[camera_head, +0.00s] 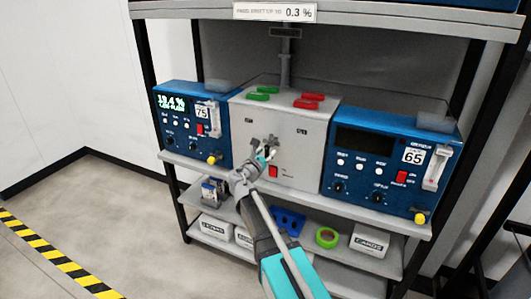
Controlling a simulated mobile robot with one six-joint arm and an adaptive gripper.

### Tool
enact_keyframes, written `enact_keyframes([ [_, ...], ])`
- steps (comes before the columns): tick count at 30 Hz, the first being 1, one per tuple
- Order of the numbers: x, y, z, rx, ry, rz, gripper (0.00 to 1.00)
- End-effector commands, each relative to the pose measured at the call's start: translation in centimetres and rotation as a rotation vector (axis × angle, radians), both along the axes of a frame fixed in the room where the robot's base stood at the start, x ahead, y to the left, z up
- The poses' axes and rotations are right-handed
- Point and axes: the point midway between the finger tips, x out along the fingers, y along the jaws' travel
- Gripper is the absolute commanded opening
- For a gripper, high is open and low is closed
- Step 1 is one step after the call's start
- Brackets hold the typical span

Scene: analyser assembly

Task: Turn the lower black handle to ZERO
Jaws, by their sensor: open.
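My gripper (265,154) is in front of the front face of the grey box (305,150) in the middle of the shelf. Its fingers are open, and it covers part of that face. Small dark shapes (272,139) show at the fingers; I cannot tell whether they are the black handle or parts of the gripper. The handle's setting and its ZERO mark cannot be read. Whether the gripper touches the handle cannot be told.
Green handles (263,92) and red handles (309,101) lie on the box top. Blue analysers stand left (186,120) and right (388,165). A red switch (272,171) is low on the box. The lower shelf holds green tape (327,237) and a CARDS box (370,241).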

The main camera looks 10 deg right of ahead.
Motion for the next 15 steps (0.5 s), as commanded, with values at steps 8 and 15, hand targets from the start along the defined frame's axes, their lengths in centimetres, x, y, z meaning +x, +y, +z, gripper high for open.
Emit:
enact_keyframes([
  [8,0.72,-0.52,0.00,0.000,0.000,0.000,0.57],
  [15,0.70,-0.50,0.00,0.000,0.000,0.000,0.52],
])
